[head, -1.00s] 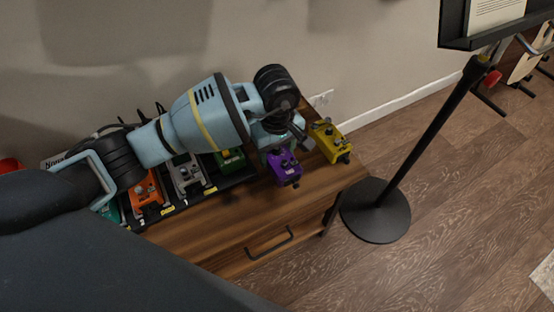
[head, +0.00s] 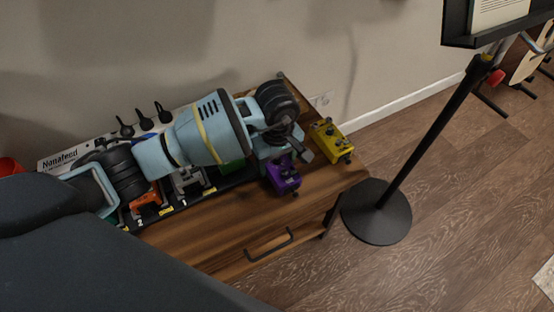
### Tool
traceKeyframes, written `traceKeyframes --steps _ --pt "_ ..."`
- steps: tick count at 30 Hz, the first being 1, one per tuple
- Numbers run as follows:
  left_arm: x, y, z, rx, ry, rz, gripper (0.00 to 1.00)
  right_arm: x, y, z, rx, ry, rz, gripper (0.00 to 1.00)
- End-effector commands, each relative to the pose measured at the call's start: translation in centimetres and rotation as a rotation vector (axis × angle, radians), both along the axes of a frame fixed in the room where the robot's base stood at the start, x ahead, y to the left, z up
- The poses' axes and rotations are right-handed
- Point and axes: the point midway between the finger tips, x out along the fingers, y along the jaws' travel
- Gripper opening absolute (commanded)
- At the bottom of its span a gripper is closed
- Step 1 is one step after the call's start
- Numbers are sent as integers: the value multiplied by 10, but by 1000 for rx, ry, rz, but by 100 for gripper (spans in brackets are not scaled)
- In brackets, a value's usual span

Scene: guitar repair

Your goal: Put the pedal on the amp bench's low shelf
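A purple pedal (head: 284,177) sits near the right end of the wooden bench top. A yellow pedal (head: 331,142) sits to its right, near the bench's right edge. My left gripper (head: 289,153) points down just above and behind the purple pedal and hides its back part. One grey finger shows on its right side, apart from the yellow pedal. The other finger is hidden, so I cannot tell whether it is open or touches the purple pedal. My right gripper is not in view. No low shelf shows clearly.
The wooden bench (head: 230,236) has a front drawer with a dark handle (head: 268,245). Left of the purple pedal is a pedalboard with an orange pedal (head: 146,207) and others, partly under my arm. A black stand (head: 376,212) stands on the floor at right.

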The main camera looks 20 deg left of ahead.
Motion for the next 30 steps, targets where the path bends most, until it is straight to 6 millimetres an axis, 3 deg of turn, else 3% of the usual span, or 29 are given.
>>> traceKeyframes --steps 5,10,22,30 --pt "0 0 1 0 0 0 65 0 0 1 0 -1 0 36" --pt "1 0 14 0 -3 0 65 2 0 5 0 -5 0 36" --pt "1 0 91 1 -6 -1 65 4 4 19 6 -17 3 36" --pt "0 0 120 0 -1 0 65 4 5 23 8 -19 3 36"
